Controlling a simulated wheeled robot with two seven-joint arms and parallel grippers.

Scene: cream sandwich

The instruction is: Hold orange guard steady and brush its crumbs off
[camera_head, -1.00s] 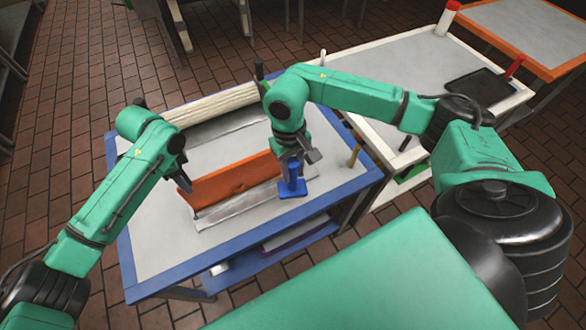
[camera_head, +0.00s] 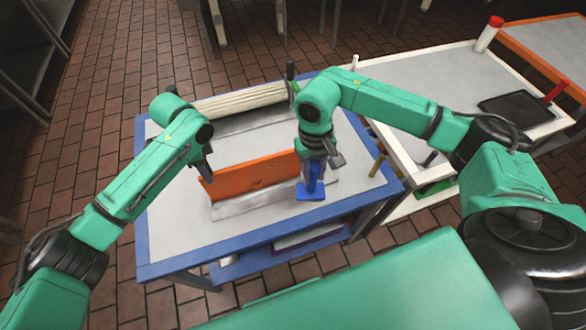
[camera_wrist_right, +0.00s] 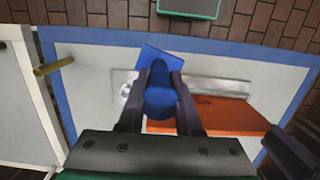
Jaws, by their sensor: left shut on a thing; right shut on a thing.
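The orange guard (camera_head: 250,175) stands on edge along a metal strip (camera_head: 250,203) on the blue-edged table; it also shows in the right wrist view (camera_wrist_right: 228,115). My left gripper (camera_head: 207,176) is shut on the guard's left end. My right gripper (camera_head: 318,162) is shut on the handle of a blue brush (camera_head: 311,191) beside the guard's right end. In the right wrist view the brush (camera_wrist_right: 160,98) hangs between the fingers, its flat blue head beside the metal strip's end. Whether it touches anything is unclear. Crumbs are too small to make out.
A pale ribbed roller (camera_head: 235,102) lies at the table's back. A brown peg (camera_head: 377,165) stands near the right edge. A white-framed table (camera_head: 420,75) with a black tray (camera_head: 515,107) adjoins on the right. The table's left front (camera_head: 175,235) is clear.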

